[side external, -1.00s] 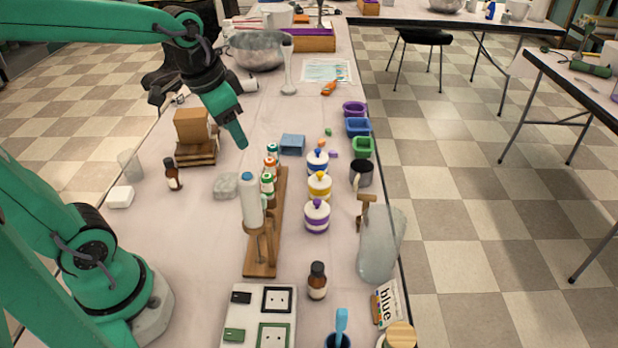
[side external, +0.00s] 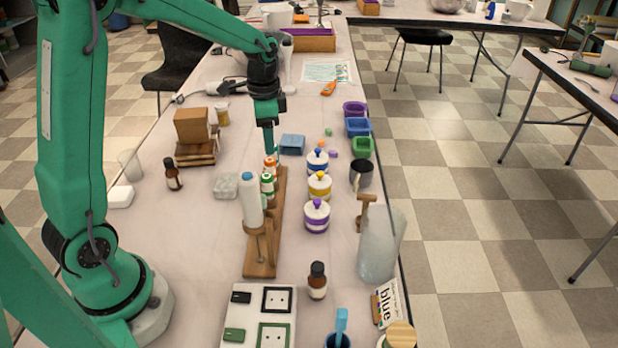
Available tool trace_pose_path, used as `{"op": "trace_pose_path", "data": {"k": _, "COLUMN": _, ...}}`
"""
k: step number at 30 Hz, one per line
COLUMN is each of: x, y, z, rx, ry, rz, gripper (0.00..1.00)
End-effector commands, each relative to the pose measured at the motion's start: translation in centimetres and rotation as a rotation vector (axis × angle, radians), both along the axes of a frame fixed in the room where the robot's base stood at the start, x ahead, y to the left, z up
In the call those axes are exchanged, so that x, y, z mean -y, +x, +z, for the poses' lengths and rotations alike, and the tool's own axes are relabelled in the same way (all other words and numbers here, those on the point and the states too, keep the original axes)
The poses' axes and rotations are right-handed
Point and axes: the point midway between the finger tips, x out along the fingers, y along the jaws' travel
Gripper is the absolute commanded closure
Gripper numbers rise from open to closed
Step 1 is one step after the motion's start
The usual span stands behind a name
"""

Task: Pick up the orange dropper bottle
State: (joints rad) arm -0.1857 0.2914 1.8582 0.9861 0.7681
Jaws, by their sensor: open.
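The orange dropper bottle (side external: 270,164) stands upright in a wooden rack (side external: 261,268), with a green-capped dropper bottle (side external: 267,184) just in front of it. My gripper (side external: 270,153) points down at the far end of the rack, right at or just behind the top of the orange bottle. It is open, with nothing seen held in it. I cannot tell whether its fingers are around the orange bottle or touching it. The gripper hides the teal-topped bottle at the rack's far end.
A blue container (side external: 292,144) sits just right of the gripper.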

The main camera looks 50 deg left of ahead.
Motion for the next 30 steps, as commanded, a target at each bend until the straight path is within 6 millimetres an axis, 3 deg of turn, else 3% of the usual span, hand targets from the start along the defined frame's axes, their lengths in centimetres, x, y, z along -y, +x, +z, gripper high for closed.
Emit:
{"op": "trace_pose_path", "data": {"k": 8, "x": -0.2, "y": 0.2, "z": -0.5, "rx": -0.007, "ry": -0.001, "rz": -0.008, "gripper": 0.49}}
{"op": "trace_pose_path", "data": {"k": 18, "x": -0.2, "y": 0.2, "z": -2.8, "rx": -0.008, "ry": -0.002, "rz": -0.007, "gripper": 0.49}}
{"op": "trace_pose_path", "data": {"k": 30, "x": -0.2, "y": 0.1, "z": -4.2, "rx": -0.008, "ry": -0.002, "rz": -0.007, "gripper": 0.49}}
